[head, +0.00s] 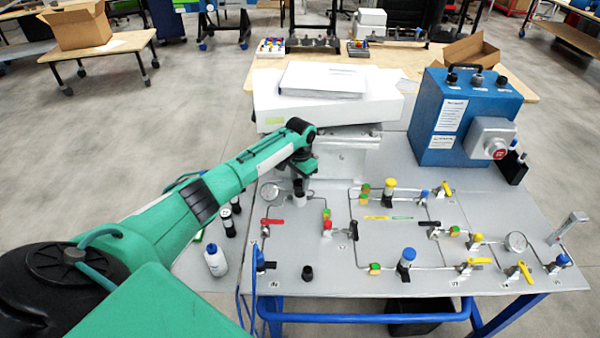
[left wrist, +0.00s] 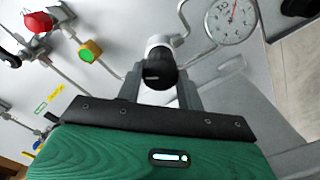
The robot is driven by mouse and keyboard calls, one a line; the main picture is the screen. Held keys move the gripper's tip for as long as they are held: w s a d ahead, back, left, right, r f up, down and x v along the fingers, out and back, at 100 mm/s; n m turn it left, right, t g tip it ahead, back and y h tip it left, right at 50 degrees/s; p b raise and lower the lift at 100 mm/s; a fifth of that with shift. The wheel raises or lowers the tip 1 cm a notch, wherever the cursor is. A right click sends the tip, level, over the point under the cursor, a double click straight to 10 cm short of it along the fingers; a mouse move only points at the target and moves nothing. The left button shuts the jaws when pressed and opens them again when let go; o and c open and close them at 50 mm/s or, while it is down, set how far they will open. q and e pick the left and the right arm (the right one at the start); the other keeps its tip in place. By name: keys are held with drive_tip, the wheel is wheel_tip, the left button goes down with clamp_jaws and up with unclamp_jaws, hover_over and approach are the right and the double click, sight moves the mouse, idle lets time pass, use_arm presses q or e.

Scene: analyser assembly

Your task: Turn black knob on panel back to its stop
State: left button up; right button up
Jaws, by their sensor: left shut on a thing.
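The black knob (left wrist: 159,72) sits on a light metal fitting on the panel (left wrist: 115,20), with a short white mark on its face. My left gripper (left wrist: 160,86) has one finger on each side of the knob and is shut on it. In the head view my left gripper (head: 299,182) reaches down at the panel's back left, beside the round gauge (head: 269,191). There the gripper largely hides the knob. The panel (head: 340,275) lies flat on the bench. My right gripper is in neither view.
A red-handled valve (head: 272,222) and a red knob (head: 327,225) are close by. Pipes and several yellow and blue valves cover the panel's right side. A blue box (head: 450,115) and a white box (head: 325,105) stand behind. A white bottle (head: 215,260) stands at left.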

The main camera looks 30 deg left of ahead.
use_arm(q)
drive_tip(key=n+p, duration=0.3)
drive_tip(key=shift+r+n, duration=0.25)
drive_tip(key=shift+n, duration=0.15)
drive_tip(key=n+p, duration=0.2)
drive_tip(key=shift+n+p, duration=0.3)
drive_tip(key=shift+p, duration=0.05)
drive_tip(key=n+p, duration=0.2)
drive_tip(key=shift+n, duration=0.4)
drive_tip(key=n+p, duration=0.2)
drive_tip(key=n, duration=0.1)
drive_tip(key=shift+n, duration=0.3)
drive_tip(key=n+p, duration=0.1)
drive_tip(key=n, duration=0.2)
drive_tip(key=shift+a+n, duration=0.1)
drive_tip(key=shift+n, duration=0.3)
drive_tip(key=n+p, duration=0.1)
drive_tip(key=n, duration=0.1)
drive_tip(key=shift+f+n, duration=0.1)
drive_tip(key=shift+n, duration=0.2)
drive_tip(key=n+p, duration=0.1)
drive_tip(key=n, duration=0.4)
drive_tip(key=shift+n, duration=0.3)
drive_tip(key=shift+a, duration=0.1)
drive_tip(key=o, duration=1)
drive_tip(key=shift+f, duration=0.1)
